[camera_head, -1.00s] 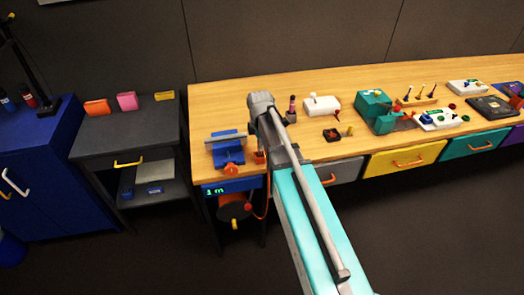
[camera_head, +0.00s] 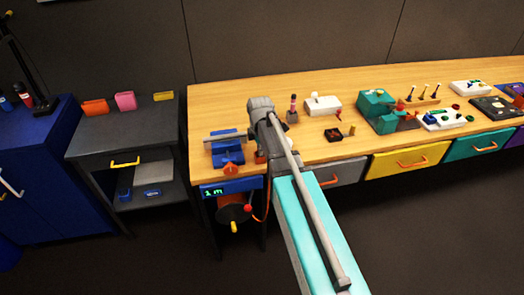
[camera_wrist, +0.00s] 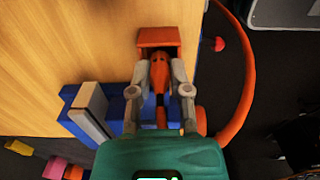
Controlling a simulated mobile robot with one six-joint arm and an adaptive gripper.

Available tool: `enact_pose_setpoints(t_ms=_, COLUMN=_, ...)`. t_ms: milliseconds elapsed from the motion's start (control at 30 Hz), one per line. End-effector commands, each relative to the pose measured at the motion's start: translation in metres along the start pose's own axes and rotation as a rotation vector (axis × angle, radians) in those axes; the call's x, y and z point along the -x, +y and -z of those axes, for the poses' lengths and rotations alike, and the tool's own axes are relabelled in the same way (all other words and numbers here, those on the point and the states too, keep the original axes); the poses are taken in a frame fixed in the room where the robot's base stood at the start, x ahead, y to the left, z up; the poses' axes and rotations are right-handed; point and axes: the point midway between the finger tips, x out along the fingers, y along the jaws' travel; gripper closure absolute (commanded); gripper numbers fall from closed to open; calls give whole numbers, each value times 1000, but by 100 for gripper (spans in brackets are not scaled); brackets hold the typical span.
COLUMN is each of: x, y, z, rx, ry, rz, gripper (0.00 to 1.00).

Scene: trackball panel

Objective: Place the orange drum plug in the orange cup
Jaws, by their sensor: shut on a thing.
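My gripper (camera_wrist: 158,78) is shut on the orange drum plug (camera_wrist: 160,80), held between the two grey fingertips. The orange cup (camera_wrist: 159,36) is at the bench edge, just beyond the fingertips in the wrist view. The plug's far end overlaps the cup's near side in the picture; I cannot tell whether it is inside. An orange cord (camera_wrist: 246,95) loops at the right. In the head view my wrist hides the plug and most of the cup, with a bit of orange (camera_head: 261,157) showing beside it.
A blue vise (camera_head: 228,150) stands close to the left of my gripper. The cable drum (camera_head: 234,212) hangs below the bench front. A pink-topped post (camera_head: 293,108) and a white box (camera_head: 323,105) stand to the right. The wooden bench (camera_head: 225,102) is clear behind.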

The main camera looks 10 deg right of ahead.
Motion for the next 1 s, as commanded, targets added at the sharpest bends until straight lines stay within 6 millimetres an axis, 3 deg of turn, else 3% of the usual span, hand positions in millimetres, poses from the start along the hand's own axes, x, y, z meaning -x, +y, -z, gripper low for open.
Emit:
enact_pose_setpoints(t_ms=367, x=-4, y=0, z=0, rx=-1, ry=0, rz=0, gripper=100)
enact_pose_setpoints(t_ms=400, x=-2, y=0, z=0, rx=-1, ry=0, rz=0, gripper=68)
enact_pose_setpoints(t_ms=567, x=-2, y=0, z=-1, rx=-1, ry=0, rz=0, gripper=41)
enact_pose_setpoints(t_ms=1000, x=-1, y=0, z=-1, rx=-1, ry=0, rz=0, gripper=41)
